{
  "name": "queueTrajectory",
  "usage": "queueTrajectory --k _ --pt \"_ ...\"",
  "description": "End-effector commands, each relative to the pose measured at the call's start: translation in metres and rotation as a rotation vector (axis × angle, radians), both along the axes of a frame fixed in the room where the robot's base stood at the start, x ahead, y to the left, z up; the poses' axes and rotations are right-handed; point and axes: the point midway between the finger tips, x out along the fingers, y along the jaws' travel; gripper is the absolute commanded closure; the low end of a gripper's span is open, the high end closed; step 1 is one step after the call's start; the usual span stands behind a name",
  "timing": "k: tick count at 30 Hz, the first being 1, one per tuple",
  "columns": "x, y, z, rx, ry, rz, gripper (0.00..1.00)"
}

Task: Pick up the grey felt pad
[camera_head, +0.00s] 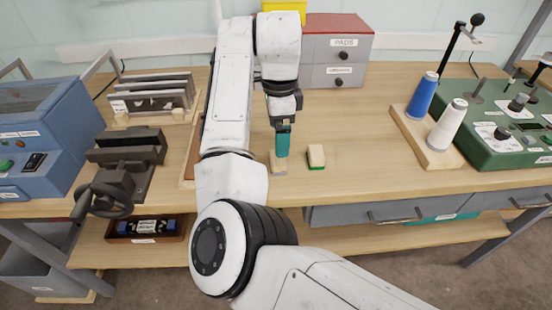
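My gripper (283,139) points down over the bench, with a teal part at its lower end. Directly under it is a small tan block with a greyish lower edge (279,169), which looks like the grey felt pad. The gripper's lower end hides the upper part of this block. I cannot tell whether the fingers touch it or are shut on it. A similar tan block with a green lower edge (316,157) lies just to the right, apart from the gripper.
A drawer unit labelled PADS (318,48) stands at the back. A wooden board (411,128) holds blue and white thread cones on the right, by a green machine (480,140). A dark vise (125,165) is on the left. Bench right of the blocks is clear.

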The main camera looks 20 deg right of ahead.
Motion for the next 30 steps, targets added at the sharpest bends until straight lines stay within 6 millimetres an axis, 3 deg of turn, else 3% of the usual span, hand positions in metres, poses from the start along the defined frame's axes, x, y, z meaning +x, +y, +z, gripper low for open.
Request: queueTrajectory --k 3,18,28,30 --pt "0.000 0.000 -0.020 0.001 0.002 0.002 0.04" --pt "0.003 0.002 -0.079 -0.001 0.000 0.002 0.04" --pt "0.003 0.001 -0.087 0.001 -0.001 0.000 0.04" --pt "0.003 0.001 -0.087 0.001 -0.001 0.000 0.10"
